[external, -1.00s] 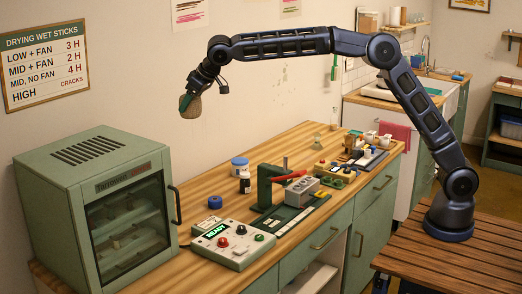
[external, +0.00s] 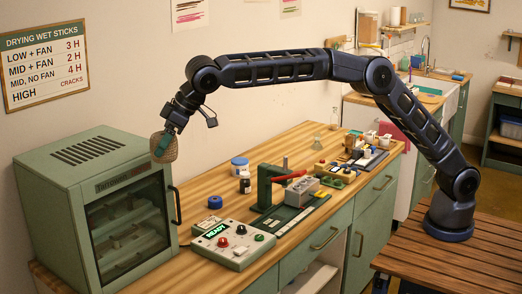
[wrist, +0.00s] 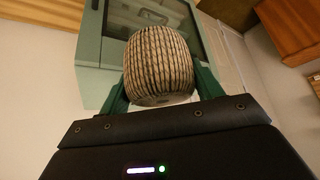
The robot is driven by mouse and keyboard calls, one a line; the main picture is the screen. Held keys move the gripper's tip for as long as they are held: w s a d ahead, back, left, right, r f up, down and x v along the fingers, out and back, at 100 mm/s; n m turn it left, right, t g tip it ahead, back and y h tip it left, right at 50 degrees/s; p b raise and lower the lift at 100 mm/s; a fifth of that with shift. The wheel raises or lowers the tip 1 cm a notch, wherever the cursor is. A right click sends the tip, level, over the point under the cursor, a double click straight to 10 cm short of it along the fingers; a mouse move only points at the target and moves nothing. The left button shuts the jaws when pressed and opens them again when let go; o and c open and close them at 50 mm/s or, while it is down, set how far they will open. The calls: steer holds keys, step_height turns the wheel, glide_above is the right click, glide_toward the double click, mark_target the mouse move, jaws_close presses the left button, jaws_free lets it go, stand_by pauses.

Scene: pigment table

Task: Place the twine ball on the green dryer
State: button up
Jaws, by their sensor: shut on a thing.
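The twine ball (external: 161,150) is a brown, ribbed, rounded bundle. My gripper (external: 165,145) is shut on it and holds it in the air, in front of the upper right part of the green dryer in the external view. In the wrist view the ball (wrist: 158,65) sits between the green fingers of my gripper (wrist: 160,85). The green dryer (external: 60,165) is a box with a slotted top (external: 115,140), a glass door and a dark handle on the door's right. It also shows behind the ball in the wrist view (wrist: 92,65). The gap between ball and dryer top is hard to judge.
A control box (external: 232,247) with a lit READY display stands right of the dryer. A blue tape ring (external: 215,202), a blue-lidded jar (external: 240,167) and a green press with a red lever (external: 265,188) stand farther right on the wooden counter (external: 200,190). The dryer's top looks clear.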

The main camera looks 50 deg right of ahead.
steer(key=shift+n, duration=0.3)
steer(key=f, duration=1.2)
steer(key=s+a+f, duration=0.1)
steer(key=f, duration=1.2)
steer(key=s+a+f, duration=0.1)
steer(key=f, duration=1.2)
steer(key=shift+s+a, duration=0.25)
steer(key=shift+f, duration=0.2)
steer(key=o, duration=0.9)
steer(key=shift+o, duration=0.7)
steer(key=shift+r, duration=0.25)
steer(key=v, duration=1.1)
steer(key=shift+d+r, duration=0.3)
steer(key=shift+s, duration=0.15)
